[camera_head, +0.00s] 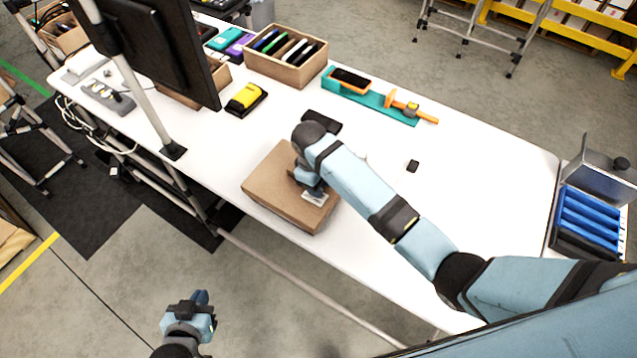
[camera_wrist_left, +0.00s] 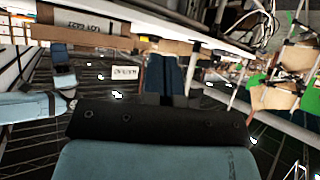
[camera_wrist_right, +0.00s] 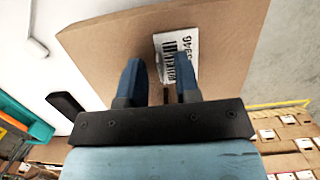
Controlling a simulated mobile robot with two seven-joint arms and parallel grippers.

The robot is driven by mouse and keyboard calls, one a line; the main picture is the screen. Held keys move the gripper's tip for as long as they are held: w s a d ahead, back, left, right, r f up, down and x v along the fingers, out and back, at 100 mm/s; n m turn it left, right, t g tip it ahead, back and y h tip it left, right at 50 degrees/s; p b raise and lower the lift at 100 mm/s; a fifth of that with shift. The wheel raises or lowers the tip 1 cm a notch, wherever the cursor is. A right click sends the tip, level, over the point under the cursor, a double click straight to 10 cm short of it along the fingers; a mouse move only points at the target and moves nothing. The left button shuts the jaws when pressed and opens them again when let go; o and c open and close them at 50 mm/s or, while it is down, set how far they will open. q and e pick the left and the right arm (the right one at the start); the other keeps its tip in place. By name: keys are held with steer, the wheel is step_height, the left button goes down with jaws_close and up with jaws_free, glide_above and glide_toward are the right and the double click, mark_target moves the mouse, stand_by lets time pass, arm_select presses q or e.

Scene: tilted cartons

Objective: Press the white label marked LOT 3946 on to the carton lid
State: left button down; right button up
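The brown carton (camera_head: 275,185) lies on the white table near its front edge, with its lid facing up. The white label (camera_wrist_right: 178,55), with a barcode and "3946", is over the lid, near one edge; in the head view it shows (camera_head: 315,197) beside my right gripper. I cannot tell whether it is fully flat against the lid. My right gripper (camera_wrist_right: 160,75) is just above the lid, fingers apart, one fingertip overlapping the label in view. My left gripper (camera_head: 201,297) is away from the table, over the floor; its fingers look together and empty in the left wrist view (camera_wrist_left: 170,75).
A dark monitor (camera_head: 165,45) on a pole stands at the left. A yellow device (camera_head: 245,98), a wooden box (camera_head: 286,70), a teal tray (camera_head: 375,98) and a small black block (camera_head: 413,166) are on the table. Blue rolls (camera_head: 590,215) are at the right. The table's right half is mostly clear.

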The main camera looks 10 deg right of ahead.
steer(key=shift+r, duration=0.15)
step_height(320, 180, up, 19)
steer(key=w+a, duration=0.1)
steer(key=shift+w+a+r, duration=0.2)
steer(key=shift+w, duration=0.05)
stand_by(0.8)
stand_by(0.4)
